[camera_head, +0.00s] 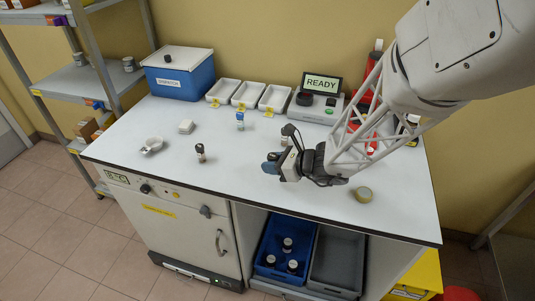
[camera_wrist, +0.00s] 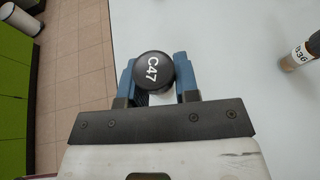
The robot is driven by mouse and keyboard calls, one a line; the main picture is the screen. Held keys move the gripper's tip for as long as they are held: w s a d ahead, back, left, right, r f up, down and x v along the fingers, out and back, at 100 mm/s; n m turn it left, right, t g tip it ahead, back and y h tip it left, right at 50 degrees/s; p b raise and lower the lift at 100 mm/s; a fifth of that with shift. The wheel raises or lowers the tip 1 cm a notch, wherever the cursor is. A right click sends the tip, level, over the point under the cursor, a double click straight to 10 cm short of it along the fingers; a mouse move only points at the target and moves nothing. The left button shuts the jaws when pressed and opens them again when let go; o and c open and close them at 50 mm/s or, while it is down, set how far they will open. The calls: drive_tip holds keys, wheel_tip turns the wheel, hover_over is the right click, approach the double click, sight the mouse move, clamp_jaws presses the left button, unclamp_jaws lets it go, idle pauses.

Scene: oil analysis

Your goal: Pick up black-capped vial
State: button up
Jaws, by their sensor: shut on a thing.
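In the wrist view a vial with a round black cap marked C47 (camera_wrist: 154,68) sits between the two blue fingers of my gripper (camera_wrist: 156,78). The fingers are shut on it, and the cap hides most of its body. In the head view my gripper (camera_head: 271,166) is over the front middle of the white worktop; I cannot make out the held vial there. Another dark-capped vial (camera_head: 200,152) stands on the worktop to the left. A vial with a white label (camera_wrist: 300,55) is partly in the wrist view at the right. A blue-capped vial (camera_head: 240,121) stands farther back.
White trays (camera_head: 247,95), a blue lidded box (camera_head: 180,75) and a device reading READY (camera_head: 322,84) line the back. A small white dish (camera_head: 151,146) is at left, a yellowish roll (camera_head: 363,194) at right. Several vials stand in a blue crate (camera_head: 268,245) below.

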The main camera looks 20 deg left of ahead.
drive_tip(key=shift+s+d+r, duration=0.1)
drive_tip(key=shift+s+d, duration=0.45)
drive_tip(key=shift+s, duration=0.25)
drive_tip(key=shift+s+d+r, duration=0.1)
drive_tip(key=shift+s+d, duration=0.4)
drive_tip(key=shift+s, duration=0.3)
drive_tip(key=shift+d+r, duration=0.1)
drive_tip(key=shift+d, duration=0.75)
drive_tip(key=s+d+r+m+t+h, duration=0.1)
drive_tip(key=s+d, duration=0.4)
drive_tip(key=d, duration=0.8)
drive_tip(key=s+d+r+m+t+h, duration=0.1)
drive_tip(key=s+d+m+t, duration=0.3)
drive_tip(key=d, duration=0.8)
drive_tip(key=shift+s+d+r+t, duration=0.2)
drive_tip(key=shift+s+d+t, duration=0.2)
drive_tip(key=shift+s, duration=0.3)
drive_tip(key=shift+a, duration=0.1)
